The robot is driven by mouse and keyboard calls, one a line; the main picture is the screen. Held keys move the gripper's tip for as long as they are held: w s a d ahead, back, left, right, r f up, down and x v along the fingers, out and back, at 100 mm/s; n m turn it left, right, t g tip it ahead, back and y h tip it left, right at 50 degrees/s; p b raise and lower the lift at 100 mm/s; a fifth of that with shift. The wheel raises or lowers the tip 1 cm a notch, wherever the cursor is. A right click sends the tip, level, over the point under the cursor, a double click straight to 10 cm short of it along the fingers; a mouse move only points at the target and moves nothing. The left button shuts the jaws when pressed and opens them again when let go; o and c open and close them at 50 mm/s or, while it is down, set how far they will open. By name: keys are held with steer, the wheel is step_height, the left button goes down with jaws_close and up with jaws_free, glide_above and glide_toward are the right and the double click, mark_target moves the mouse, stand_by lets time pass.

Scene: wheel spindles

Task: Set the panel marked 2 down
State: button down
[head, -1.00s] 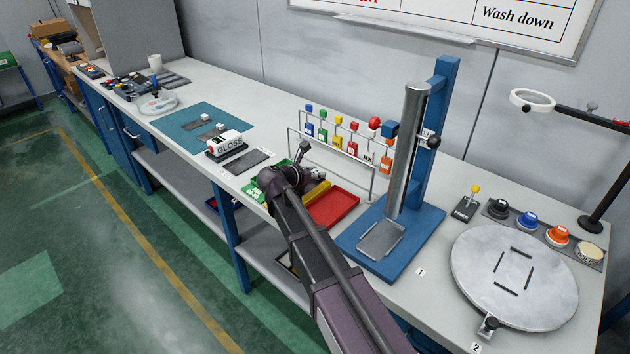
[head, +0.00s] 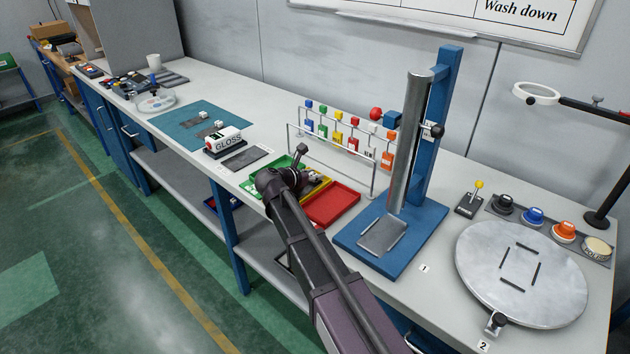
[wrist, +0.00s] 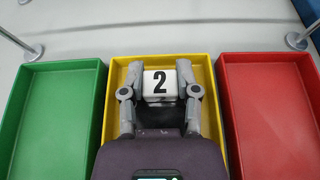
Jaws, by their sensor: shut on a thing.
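The panel marked 2 (wrist: 160,84) is a small white block with a black numeral. My gripper (wrist: 160,90) is shut on it, one finger at each side. In the wrist view the panel shows over the yellow tray (wrist: 203,65), between the green tray (wrist: 50,110) and the red tray (wrist: 270,110). I cannot tell whether it touches the tray floor. In the head view my arm hides the panel and most of the yellow tray; the red tray (head: 332,204) and part of the green tray (head: 277,170) show beside my wrist.
A wire rack (head: 373,180) with several coloured tags stands behind the trays. A press with a blue base (head: 425,235) stands to the right, then a round grey turntable (head: 480,265). A block marked GLOSS (head: 224,142) lies left of the trays.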

steer(key=shift+f, duration=0.15)
steer(key=shift+f, duration=0.1)
steer(key=shift+c, duration=1.8)
jaws_free()
steer(key=shift+s+a+r+p, duration=0.35)
steer(key=shift+s+r, duration=0.1)
steer(key=p+v, duration=0.4)
steer(key=v, duration=0.6)
steer(key=shift+s+a+r, duration=0.15)
steer(key=shift+s+a, duration=0.05)
steer(key=shift+s, duration=0.1)
